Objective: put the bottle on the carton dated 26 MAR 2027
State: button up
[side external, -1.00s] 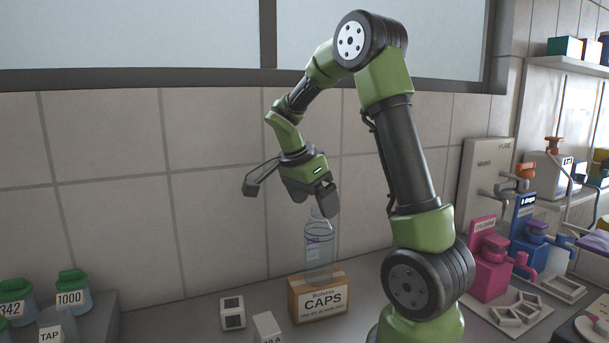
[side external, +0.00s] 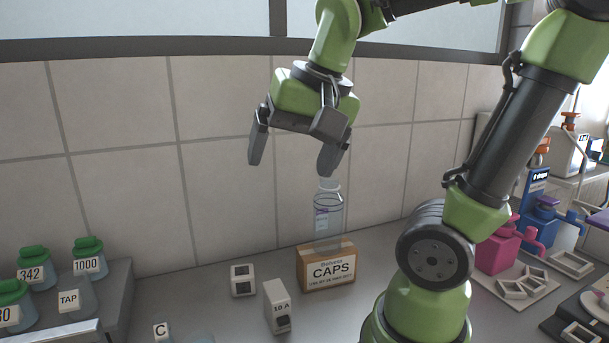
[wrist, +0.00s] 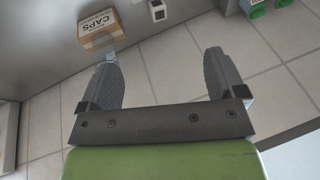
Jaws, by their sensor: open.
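A clear bottle (side external: 328,217) with a white cap and a small label stands upright on top of a brown carton (side external: 327,272) labelled "CAPS". The date line on the carton is too small to read surely. In the wrist view the carton (wrist: 98,27) is at the upper left, and the bottle (wrist: 104,52) is partly hidden behind a finger. My gripper (side external: 292,168) is open and empty, its fingers spread above and to the left of the bottle in the side view. The right finger appears close to the bottle's cap; I cannot tell the gap.
A white two-hole block (side external: 243,280) and a box marked "10 A" (side external: 277,306) stand left of the carton. Green-lidded jars (side external: 88,255) stand on a grey ledge at far left. Pink (side external: 495,252) and blue dispensers are at right. The tiled wall is behind.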

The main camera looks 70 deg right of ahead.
jog(key=s+a+f+n+t+y, duration=0.1)
jog(key=s+a+n+t+y, duration=0.1)
jog(key=a+n, duration=0.3)
jog(key=shift+s+a+n+t+y, duration=0.15)
jog(key=shift+s+n+t+y, duration=0.2)
jog(key=shift+s+n, duration=0.4)
